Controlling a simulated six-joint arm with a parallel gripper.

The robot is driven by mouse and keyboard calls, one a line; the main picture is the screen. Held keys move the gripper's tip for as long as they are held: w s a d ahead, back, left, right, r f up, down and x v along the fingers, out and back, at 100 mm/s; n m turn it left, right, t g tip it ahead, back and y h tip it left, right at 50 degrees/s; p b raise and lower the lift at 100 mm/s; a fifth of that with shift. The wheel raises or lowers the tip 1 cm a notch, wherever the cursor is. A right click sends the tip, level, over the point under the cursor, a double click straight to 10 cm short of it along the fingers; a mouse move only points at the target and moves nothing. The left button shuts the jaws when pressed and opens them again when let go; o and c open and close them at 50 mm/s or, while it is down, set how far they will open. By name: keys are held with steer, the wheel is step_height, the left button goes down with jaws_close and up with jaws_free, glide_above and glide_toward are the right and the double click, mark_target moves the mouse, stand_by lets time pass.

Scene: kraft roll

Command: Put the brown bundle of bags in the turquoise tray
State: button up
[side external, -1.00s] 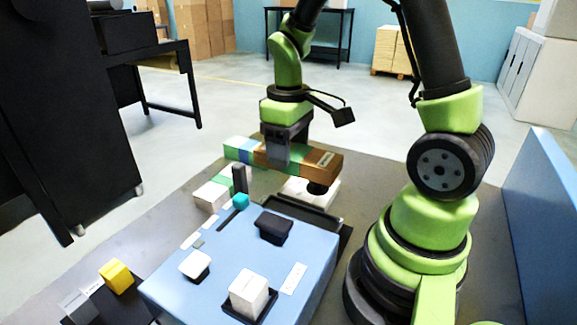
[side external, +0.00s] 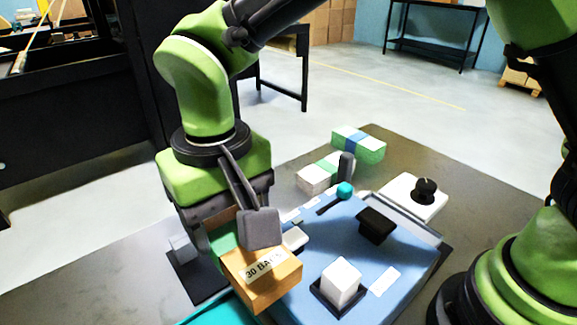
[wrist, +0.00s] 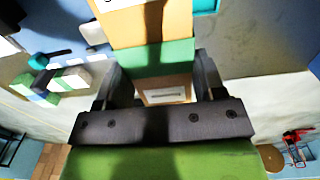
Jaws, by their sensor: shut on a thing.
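The brown bundle of bags (side external: 268,283), labelled "30 BAGS" and with a green band, is in my gripper (side external: 222,238) near the front of the side external view. My gripper is shut across it; the camera housing hides part of the grip. In the wrist view the bundle (wrist: 165,22) runs up from between the jaws (wrist: 165,88). The turquoise tray (side external: 222,311) shows only partly at the bottom edge, below the bundle. A corner of it also shows in the wrist view (wrist: 206,6). I cannot tell the height of the bundle above it.
A blue work surface (side external: 325,235) right of the bundle carries a white block (side external: 341,278), a black block (side external: 376,224) and a turquoise-knobbed lever (side external: 343,191). Green-and-white bundles (side external: 358,143) lie behind it. A dark tray (side external: 193,278) is at left.

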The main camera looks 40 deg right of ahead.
steer(key=s+a, duration=0.3)
steer(key=a, duration=0.2)
steer(key=shift+s+f, duration=0.15)
steer(key=shift+f, duration=7.3)
steer(key=shift+f, duration=0.75)
steer(key=o, duration=1.1)
steer(key=shift+s, duration=0.1)
step_height(320, 180, up, 10)
